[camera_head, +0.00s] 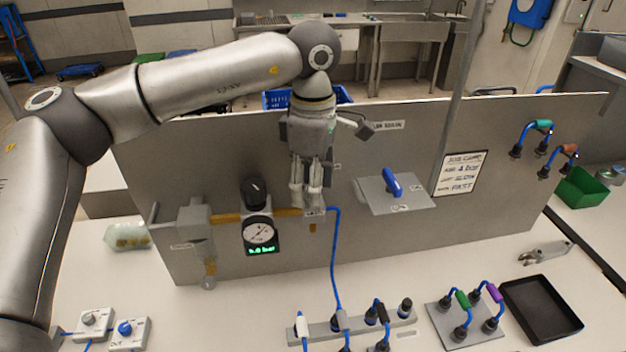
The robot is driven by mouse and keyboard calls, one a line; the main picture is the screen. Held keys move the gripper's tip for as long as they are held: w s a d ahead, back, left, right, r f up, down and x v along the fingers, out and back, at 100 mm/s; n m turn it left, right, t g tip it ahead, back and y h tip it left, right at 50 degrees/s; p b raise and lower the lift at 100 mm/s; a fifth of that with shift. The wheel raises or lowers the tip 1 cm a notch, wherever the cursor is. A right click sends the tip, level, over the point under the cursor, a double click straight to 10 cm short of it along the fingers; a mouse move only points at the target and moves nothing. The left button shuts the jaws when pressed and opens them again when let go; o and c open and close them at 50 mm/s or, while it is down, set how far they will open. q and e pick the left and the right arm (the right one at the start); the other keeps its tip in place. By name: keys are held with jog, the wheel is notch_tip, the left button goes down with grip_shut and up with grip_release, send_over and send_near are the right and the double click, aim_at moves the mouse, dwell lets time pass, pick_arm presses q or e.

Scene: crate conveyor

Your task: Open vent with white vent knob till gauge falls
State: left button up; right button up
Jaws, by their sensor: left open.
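The round gauge (258,232) is mounted on the grey upright panel, with a white dial and a green digital readout in bar; its first digit is hard to read. A brass pipe (226,217) runs past it. My left gripper (306,200) is open, pointing down in front of the panel, right of the gauge, over the pipe's right end. No white knob is clearly visible there; the gripper covers part of that spot. A box with a pale knob (88,318) stands at the bottom left; whether it is the vent knob I cannot tell. My right gripper is not in view.
A black knob (254,193) sits above the gauge. A blue-handled plate (395,193) sticks out to the right. A blue-knobbed box (129,332), a socket strip (323,328) with cables and a black tray (541,309) occupy the table. A blue hose (334,260) hangs below my gripper.

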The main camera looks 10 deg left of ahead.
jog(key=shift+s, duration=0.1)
pick_arm(q)
jog(key=shift+c, duration=0.8)
jog(key=c, duration=0.9)
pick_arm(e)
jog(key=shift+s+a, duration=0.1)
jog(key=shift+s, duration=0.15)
